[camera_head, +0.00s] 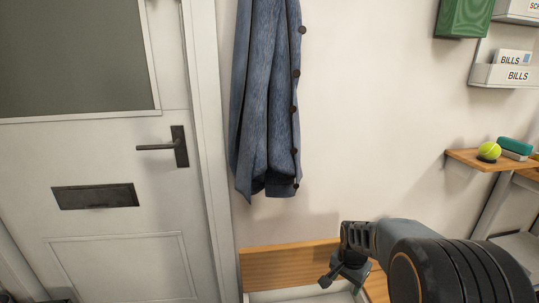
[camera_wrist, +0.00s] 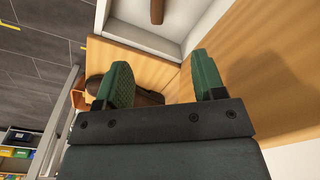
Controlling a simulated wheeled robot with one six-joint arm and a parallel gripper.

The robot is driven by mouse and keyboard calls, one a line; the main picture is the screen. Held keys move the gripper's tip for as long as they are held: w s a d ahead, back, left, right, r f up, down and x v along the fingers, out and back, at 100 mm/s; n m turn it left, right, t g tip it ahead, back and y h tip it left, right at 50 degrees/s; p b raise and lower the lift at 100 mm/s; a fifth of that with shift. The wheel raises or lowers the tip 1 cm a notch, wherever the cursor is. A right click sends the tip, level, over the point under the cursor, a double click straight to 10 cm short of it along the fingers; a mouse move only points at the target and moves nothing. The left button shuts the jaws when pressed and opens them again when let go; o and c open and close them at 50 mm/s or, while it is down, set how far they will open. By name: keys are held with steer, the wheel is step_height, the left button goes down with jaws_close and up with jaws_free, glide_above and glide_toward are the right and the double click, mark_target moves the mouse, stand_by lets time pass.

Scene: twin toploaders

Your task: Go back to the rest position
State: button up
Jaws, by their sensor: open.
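My gripper (camera_wrist: 162,82) is open in the wrist view, its two green fingertips apart with nothing between them. Behind the fingers are a wooden surface (camera_wrist: 258,75) and a pale box-like recess (camera_wrist: 146,38) with a brown bar (camera_wrist: 157,10) in it. A dark brown rounded thing, partly hidden by the left finger, lies on the wood. In the head view my arm reaches in from the lower right, and the gripper's fingertips are not clear there.
A white door (camera_head: 120,133) with a dark handle (camera_head: 165,146) is at the left. A blue coat (camera_head: 266,100) hangs beside it. A wooden shelf (camera_head: 476,161) with a tennis ball (camera_head: 489,151) is at the right, below a rack (camera_head: 506,76) marked BILLS. The wall between coat and shelf is clear.

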steer(key=s+a+r+n+t+p, duration=0.1)
steer(key=s+a+r+n+p, duration=0.1)
steer(key=r+p, duration=0.4)
steer(key=s+a+r+n+t+p, duration=0.1)
steer(key=s+r+n+p, duration=0.3)
steer(key=r, duration=1.2)
steer(key=s+a+r+n+t+p, duration=0.1)
steer(key=s+a+r+n+p, duration=0.2)
steer(key=s+r+p, duration=0.5)
step_height(320, 180, up, 3)
steer(key=shift+a+r+p, duration=0.1)
steer(key=shift+a+p, duration=0.2)
steer(key=shift+p, duration=0.65)
steer(key=shift+c, duration=0.3)
